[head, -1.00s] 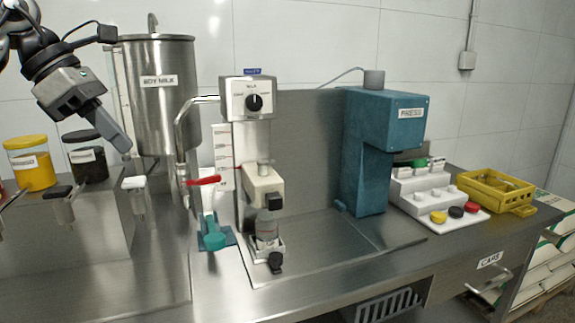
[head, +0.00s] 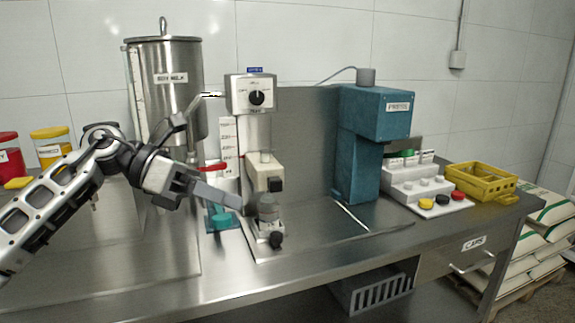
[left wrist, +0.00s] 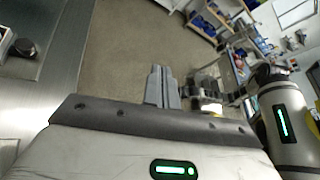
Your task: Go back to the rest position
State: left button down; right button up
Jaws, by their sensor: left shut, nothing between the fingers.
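My left gripper (head: 232,201) reaches in from the left over the steel bench. It is shut with nothing in it. Its fingers point right and a little down, and in the head view they overlap the area beside the mill's lower outlet. In the left wrist view the closed fingers (left wrist: 161,88) stand together above the floor. The mill (head: 250,95) has a black dial and stands behind the fingertips. I cannot tell whether the fingers touch anything. My right gripper is not seen in the head view.
A steel soy milk tank (head: 165,95) stands behind my left arm. A teal press (head: 375,115) stands right of the mill. A white stepped rack (head: 412,182) and a yellow crate (head: 482,181) are at the right. The front right bench top is clear.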

pick_arm(q)
jog(key=s+d+f+n+t+h, duration=0.3)
jog(key=d+f+n+h, duration=0.3)
jog(key=n, duration=0.3)
jog(key=s+a+f+n+t+y, duration=0.25)
jog(key=f+n+t+y, duration=0.55)
jog(key=n, duration=0.6)
jog(key=s+a+f+n+t+y, duration=0.1)
jog(key=a+f+n+t+y, duration=0.3)
jog(key=f+n+t, duration=0.8)
jog(key=s+a+f+n+g+y, duration=0.4)
jog(key=s+f+n+g, duration=0.7)
jog(key=s, duration=0.4)
jog(key=shift+a+f+g, duration=0.15)
jog(key=shift+f+g, duration=0.45)
jog(key=shift+f, duration=0.35)
